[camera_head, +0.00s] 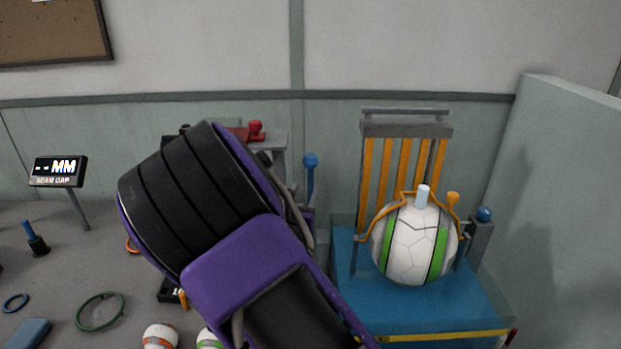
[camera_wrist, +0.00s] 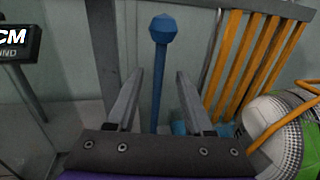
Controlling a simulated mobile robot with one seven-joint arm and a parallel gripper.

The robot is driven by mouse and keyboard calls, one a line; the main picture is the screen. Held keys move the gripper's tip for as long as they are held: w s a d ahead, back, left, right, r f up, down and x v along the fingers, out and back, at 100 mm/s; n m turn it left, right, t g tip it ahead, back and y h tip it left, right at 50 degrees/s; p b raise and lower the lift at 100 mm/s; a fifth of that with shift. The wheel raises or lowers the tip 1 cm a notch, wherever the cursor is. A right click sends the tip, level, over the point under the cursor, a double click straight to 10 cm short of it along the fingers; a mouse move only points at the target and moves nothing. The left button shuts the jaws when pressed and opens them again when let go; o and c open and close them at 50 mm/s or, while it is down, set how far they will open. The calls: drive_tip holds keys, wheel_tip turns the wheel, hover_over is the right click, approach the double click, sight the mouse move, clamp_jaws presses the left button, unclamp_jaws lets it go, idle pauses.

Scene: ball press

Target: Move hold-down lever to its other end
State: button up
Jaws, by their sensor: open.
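A blue lever (camera_head: 310,178) with a faceted knob stands upright just left of the ball press. It also shows in the wrist view (camera_wrist: 162,30), rising between and beyond the two grey fingers of my gripper (camera_wrist: 158,80). The gripper is open, with a gap on each side of the lever's shaft. I cannot tell whether the lever is the hold-down lever. An orange bracket (camera_head: 453,200) with a knob lies over the white and green ball (camera_head: 410,245) on the press. My arm hides the gripper in the head view.
The blue press base (camera_head: 360,300) and upright orange bars (camera_head: 385,165) stand to the right of the lever. A grey post with a blue knob (camera_head: 484,214) stands at the right. A display (camera_head: 58,171) stands at the left. Rings and balls lie on the floor.

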sight(310, 179)
drive_tip(key=w, duration=0.2)
drive_tip(key=w+d, duration=0.1)
drive_tip(key=w, duration=0.4)
drive_tip(key=shift+w+d, duration=0.15)
drive_tip(key=shift+d, duration=0.1)
clamp_jaws()
idle(1.1)
